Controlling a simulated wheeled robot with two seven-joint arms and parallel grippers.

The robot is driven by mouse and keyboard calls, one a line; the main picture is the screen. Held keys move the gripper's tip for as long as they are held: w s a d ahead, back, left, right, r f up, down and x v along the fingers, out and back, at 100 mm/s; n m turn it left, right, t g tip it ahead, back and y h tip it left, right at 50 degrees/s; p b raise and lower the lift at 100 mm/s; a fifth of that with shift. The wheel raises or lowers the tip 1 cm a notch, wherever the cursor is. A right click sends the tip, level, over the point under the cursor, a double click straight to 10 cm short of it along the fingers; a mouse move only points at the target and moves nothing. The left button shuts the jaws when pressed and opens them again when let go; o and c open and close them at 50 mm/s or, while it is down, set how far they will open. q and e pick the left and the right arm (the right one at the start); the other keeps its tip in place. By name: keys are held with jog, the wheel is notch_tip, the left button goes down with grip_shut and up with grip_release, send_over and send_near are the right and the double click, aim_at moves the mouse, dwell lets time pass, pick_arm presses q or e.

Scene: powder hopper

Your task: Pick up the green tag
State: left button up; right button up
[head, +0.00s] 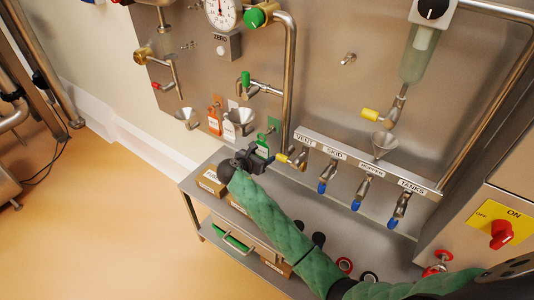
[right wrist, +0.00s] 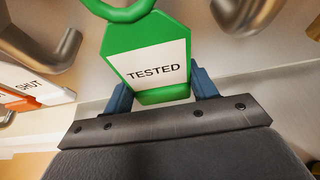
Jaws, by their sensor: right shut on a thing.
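The green tag (head: 263,141) has a white label reading TESTED, clear in the right wrist view (right wrist: 155,62), with a green ring at its top. It is in front of the steel panel, above the bench's back left. My right gripper (head: 260,155) is shut on the lower part of the tag, with a blue finger at each side in the right wrist view (right wrist: 162,90). The tag is upright and slightly tilted there. Whether its ring still hangs on a hook cannot be told. My left gripper is not in view.
An orange tag (head: 214,121) and a white tag (head: 229,130) hang left of the gripper. Boxes (head: 211,183) sit on the bench below.

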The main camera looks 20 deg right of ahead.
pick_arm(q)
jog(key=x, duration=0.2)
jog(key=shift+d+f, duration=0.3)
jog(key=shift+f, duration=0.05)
pick_arm(e)
jog(key=s+a, duration=0.9)
jog(key=a, duration=0.2)
jog(key=shift+a+r, duration=0.2)
jog(key=shift+r, duration=0.05)
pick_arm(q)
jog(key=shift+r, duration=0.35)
pick_arm(e)
jog(key=shift+r, duration=0.1)
pick_arm(q)
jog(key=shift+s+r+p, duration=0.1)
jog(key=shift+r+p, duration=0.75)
jog(key=shift+p, duration=0.05)
pick_arm(e)
jog(key=shift+r, duration=0.4)
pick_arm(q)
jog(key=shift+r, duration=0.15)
pick_arm(e)
jog(key=shift+a, duration=0.1)
